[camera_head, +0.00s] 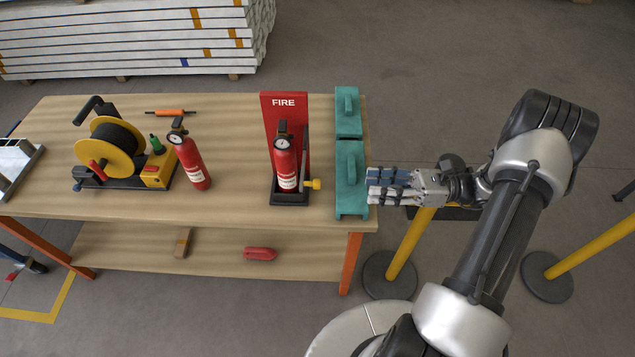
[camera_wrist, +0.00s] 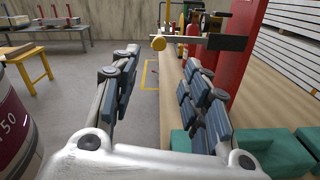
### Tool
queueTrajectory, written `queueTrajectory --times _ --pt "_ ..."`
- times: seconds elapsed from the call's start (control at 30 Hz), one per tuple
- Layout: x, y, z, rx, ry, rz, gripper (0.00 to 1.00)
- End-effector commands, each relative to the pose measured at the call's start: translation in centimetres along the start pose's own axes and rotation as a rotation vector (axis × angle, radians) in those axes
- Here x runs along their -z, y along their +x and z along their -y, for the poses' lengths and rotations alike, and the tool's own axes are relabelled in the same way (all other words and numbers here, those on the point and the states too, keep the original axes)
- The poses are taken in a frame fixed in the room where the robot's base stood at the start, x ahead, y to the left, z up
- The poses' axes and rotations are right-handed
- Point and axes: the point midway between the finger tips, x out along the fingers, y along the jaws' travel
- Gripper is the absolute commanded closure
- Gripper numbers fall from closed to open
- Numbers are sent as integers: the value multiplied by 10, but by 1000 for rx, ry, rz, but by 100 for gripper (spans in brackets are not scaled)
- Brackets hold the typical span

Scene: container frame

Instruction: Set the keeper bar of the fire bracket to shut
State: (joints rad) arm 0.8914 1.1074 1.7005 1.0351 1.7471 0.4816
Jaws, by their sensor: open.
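The fire bracket has a red back panel (camera_head: 271,108) marked FIRE and a black base, near the table's right end. A red extinguisher (camera_head: 285,168) stands upright in it. The dark keeper bar (camera_head: 304,150) runs forward from the panel along the extinguisher's right side, not across its front; its yellow knob (camera_head: 315,184) is at the front end. In the wrist view the bar (camera_wrist: 205,41) lies level, with the knob (camera_wrist: 158,43) at its left end. My gripper (camera_head: 372,186) is open and empty, right of the bracket, with a teal block between them in the head view.
Two teal blocks with handles, a rear one (camera_head: 348,122) and a front one (camera_head: 351,205), line the right edge of the table (camera_head: 235,120). A loose extinguisher (camera_head: 194,165) and a cable reel (camera_head: 105,150) stand left. Yellow posts (camera_head: 412,245) stand on the floor to the right.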

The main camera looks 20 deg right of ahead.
Motion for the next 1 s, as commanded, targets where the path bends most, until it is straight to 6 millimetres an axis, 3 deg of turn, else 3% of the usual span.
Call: queueTrajectory --times 0.4,0.6,0.8,1.0 --pt "2 94 -2 -6 2 -3 58" --pt "1 127 -1 -5 0 -3 58" --pt "1 143 -1 -2 0 -2 58" --pt "0 145 -1 -2 -1 -2 58"
